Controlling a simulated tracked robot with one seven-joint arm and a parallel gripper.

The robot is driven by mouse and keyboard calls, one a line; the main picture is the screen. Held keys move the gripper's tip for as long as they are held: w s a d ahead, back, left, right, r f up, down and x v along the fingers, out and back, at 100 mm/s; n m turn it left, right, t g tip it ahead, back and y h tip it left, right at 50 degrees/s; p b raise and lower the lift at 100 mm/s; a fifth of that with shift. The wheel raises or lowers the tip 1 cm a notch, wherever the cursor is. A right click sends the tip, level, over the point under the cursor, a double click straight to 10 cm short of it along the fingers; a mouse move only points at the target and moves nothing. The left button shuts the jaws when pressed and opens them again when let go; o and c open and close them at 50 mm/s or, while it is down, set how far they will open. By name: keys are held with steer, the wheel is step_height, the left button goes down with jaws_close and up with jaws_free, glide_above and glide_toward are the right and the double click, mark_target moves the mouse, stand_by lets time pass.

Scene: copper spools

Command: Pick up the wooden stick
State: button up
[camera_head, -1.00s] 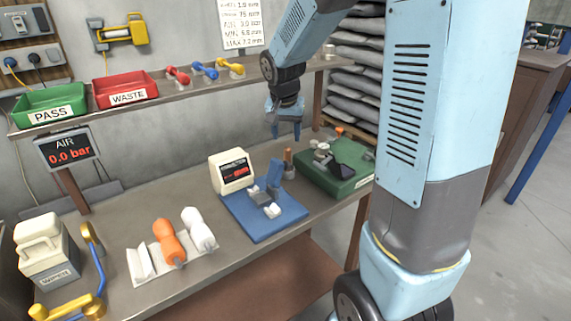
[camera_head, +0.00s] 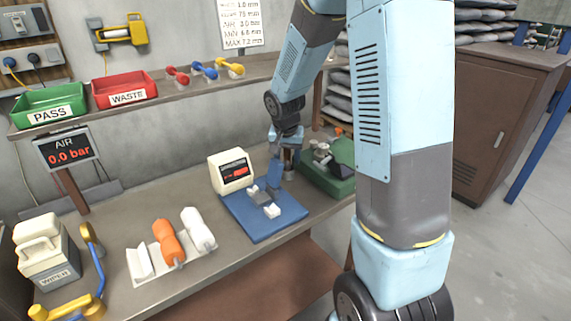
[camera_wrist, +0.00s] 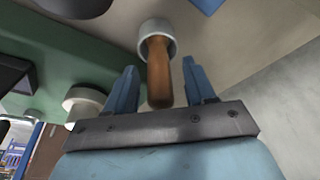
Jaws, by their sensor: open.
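The wooden stick (camera_wrist: 159,78) is a brown rounded rod standing in a grey round holder (camera_wrist: 154,32) in the wrist view. My gripper (camera_wrist: 160,66) is open, with one blue finger on each side of the stick. There are visible gaps between the fingers and the stick, and the stick's free end points toward the palm. In the head view my gripper (camera_head: 286,157) is low over the bench at the stick's place, and its fingers and wrist mostly hide the stick.
A blue fixture board (camera_head: 240,222) with a small display box (camera_head: 229,172) lies just left of my gripper. A green base (camera_head: 338,188) with metal parts stands close on the right. Above the bench's back runs a shelf with a green tray (camera_head: 64,119) and red tray (camera_head: 127,102).

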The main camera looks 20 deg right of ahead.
steer(key=shift+c, duration=0.2)
jaws_close()
stand_by(0.3)
steer(key=shift+r, duration=0.1)
steer(key=shift+r, duration=0.3)
step_height(320, 180, up, 3)
steer(key=shift+f, duration=0.2)
steer(key=s+r, duration=0.9)
steer(key=s, duration=0.5)
steer(key=shift+d+r, duration=0.15)
steer(key=shift+r, duration=0.1)
